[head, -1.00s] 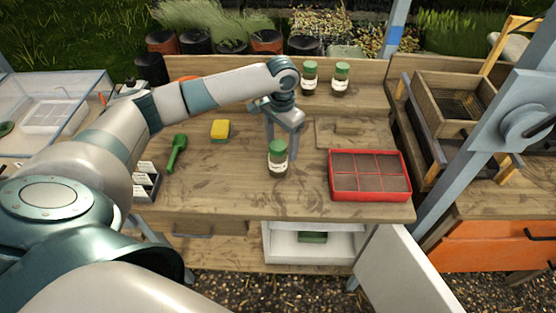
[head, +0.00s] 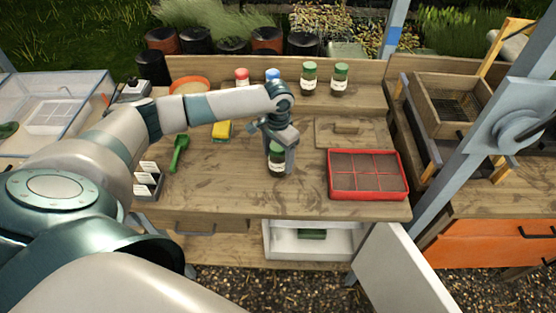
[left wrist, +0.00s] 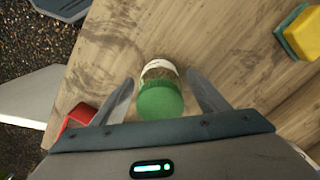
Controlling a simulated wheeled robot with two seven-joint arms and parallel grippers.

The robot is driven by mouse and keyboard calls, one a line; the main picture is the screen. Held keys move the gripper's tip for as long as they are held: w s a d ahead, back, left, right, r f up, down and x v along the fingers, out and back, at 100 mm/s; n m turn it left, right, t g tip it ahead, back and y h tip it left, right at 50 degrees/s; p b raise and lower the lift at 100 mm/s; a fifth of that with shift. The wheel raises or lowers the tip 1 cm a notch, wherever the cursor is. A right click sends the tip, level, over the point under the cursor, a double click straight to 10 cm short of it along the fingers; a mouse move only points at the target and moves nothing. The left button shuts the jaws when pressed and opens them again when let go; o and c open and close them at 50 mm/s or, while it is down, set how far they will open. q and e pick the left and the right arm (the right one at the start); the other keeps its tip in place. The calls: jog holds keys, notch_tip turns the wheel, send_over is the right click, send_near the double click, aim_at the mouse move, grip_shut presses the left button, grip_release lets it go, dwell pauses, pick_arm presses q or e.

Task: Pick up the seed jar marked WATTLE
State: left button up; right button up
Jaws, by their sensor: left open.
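A glass jar with a green lid (head: 276,165) stands upright on the wooden bench in front of me; its label is too small to read. In the left wrist view its green lid (left wrist: 160,100) and a pale label band show between the two fingers. My left gripper (head: 281,158) is open, with one finger on each side of the jar and a gap visible beside it. Two more green-lidded jars, the left one (head: 309,80) and the right one (head: 340,80), stand on the back ledge with unreadable labels. My right gripper is not in view.
A red-lidded jar (head: 242,78) and a blue-lidded jar (head: 272,75) stand at the back behind my arm. A red divided tray (head: 368,197) lies right of the jar. A yellow sponge (head: 222,130) and green scoop (head: 179,153) lie left. An open white door (head: 400,270) hangs below.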

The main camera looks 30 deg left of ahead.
pick_arm(q)
jog(key=c, duration=1.3)
jog(key=shift+r, duration=0.1)
jog(key=shift+r+b, duration=0.4)
jog(key=shift+r, duration=0.05)
jog(key=r, duration=0.1)
jog(key=r+b, duration=0.1)
jog(key=w+r+b, duration=0.1)
jog(key=shift+d+r, duration=0.1)
jog(key=shift+d, duration=0.25)
jog(key=w+d+r+b, duration=0.4)
jog(key=w+d+r, duration=0.2)
jog(key=w, duration=0.2)
jog(key=shift+w+d+r, duration=0.15)
jog(key=shift+d+r, duration=0.15)
jog(key=shift+r, duration=0.1)
